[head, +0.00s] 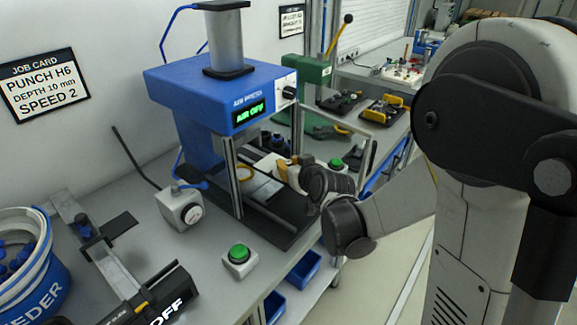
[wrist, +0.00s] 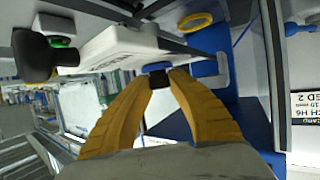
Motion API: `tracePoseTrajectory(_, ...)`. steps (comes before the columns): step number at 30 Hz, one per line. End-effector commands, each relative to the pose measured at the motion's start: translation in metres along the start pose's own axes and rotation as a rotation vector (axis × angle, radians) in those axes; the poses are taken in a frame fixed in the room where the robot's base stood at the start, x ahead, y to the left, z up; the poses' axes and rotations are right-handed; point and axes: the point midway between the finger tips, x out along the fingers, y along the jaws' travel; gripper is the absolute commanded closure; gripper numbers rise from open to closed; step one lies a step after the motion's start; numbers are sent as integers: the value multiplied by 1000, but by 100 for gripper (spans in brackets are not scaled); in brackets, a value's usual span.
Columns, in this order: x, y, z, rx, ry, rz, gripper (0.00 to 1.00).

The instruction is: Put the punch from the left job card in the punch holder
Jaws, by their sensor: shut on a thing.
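The left job card (head: 45,84) on the wall reads PUNCH H6, depth 10 mm, speed 2. The blue press (head: 200,100) shows AIR OFF on its green display. My gripper (head: 284,170) reaches in at the press's open front, between its posts. In the wrist view its yellow fingers (wrist: 160,76) are shut on a small dark piece with a blue end, seemingly a punch (wrist: 157,72). Its marking cannot be read. I cannot make out the punch holder clearly in either view.
A white block with lettering (wrist: 118,50) lies close to the fingers in the wrist view. A yellow ring (head: 245,173) is in the press area. A blue feeder (head: 42,290) is at left.

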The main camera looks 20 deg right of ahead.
Motion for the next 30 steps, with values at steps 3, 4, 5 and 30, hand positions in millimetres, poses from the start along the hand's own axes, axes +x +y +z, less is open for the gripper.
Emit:
tracePoseTrajectory(3, 0, 0, 0, 0, 1, 0, 100)
tracePoseTrajectory(4, 0, 0, 1, 0, 1, 0, 100)
tracePoseTrajectory(5, 1, 0, 2, 0, 1, 0, 100)
tracePoseTrajectory(30, -82, 1, -4, 2, 1, 2, 60)
